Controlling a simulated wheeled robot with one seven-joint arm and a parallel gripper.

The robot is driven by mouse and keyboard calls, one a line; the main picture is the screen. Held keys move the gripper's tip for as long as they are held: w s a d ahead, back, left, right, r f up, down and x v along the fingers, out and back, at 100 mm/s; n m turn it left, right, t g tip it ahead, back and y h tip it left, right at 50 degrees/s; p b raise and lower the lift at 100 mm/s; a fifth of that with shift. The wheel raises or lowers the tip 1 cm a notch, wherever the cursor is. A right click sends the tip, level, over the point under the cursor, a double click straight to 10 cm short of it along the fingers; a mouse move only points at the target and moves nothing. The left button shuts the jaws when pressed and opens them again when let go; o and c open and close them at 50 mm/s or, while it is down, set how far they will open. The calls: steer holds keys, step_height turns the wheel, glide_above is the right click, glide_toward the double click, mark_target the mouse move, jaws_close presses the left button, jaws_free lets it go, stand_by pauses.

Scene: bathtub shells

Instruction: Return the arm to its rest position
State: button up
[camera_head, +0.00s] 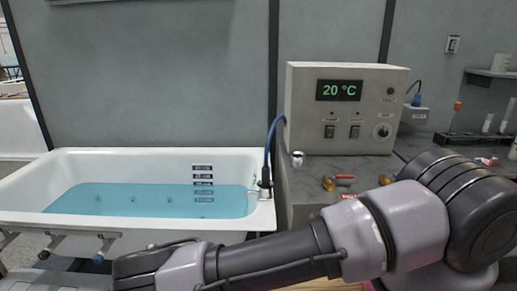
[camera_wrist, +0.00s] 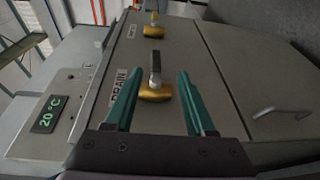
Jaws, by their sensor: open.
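My gripper (camera_wrist: 159,72) is open in the wrist view, its two green fingers spread apart. In the head view my arm (camera_head: 290,252) stretches from the right edge across the bottom to the lower left, in front of the tub. My gripper itself is not visible there.
A white bathtub (camera_head: 262,216) with blue water (camera_head: 150,203) stands at left. A control box (camera_head: 300,115) reading 20 °C sits on the grey counter (camera_head: 300,185). A blue hose (camera_head: 268,150) runs to the tub rim. A second yellow valve (camera_wrist: 153,31) shows farther off.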

steer(key=w+a+r+m+g+y, duration=0.1)
steer(key=a+r+m+g+y, duration=0.25)
steer(key=r+y, duration=0.65)
steer(key=w+a+r+m+g+y, duration=0.2)
steer(key=a+r+g+y, duration=0.2)
steer(key=r, duration=1.2)
steer(key=d+r+m+t+y, duration=0.15)
steer(key=d+r, duration=0.25)
steer(key=r, duration=0.5)
steer(key=d+r+t+y, duration=0.3)
steer(key=d+r, duration=0.1)
steer(key=r, duration=0.5)
steer(key=s+d+r+t, duration=0.5)
steer(key=s+r, duration=0.3)
steer(key=r, duration=0.3)
steer(key=shift+d+m+t, duration=0.3)
steer(key=shift+d+t, duration=0.1)
steer(key=shift+d, duration=0.4)
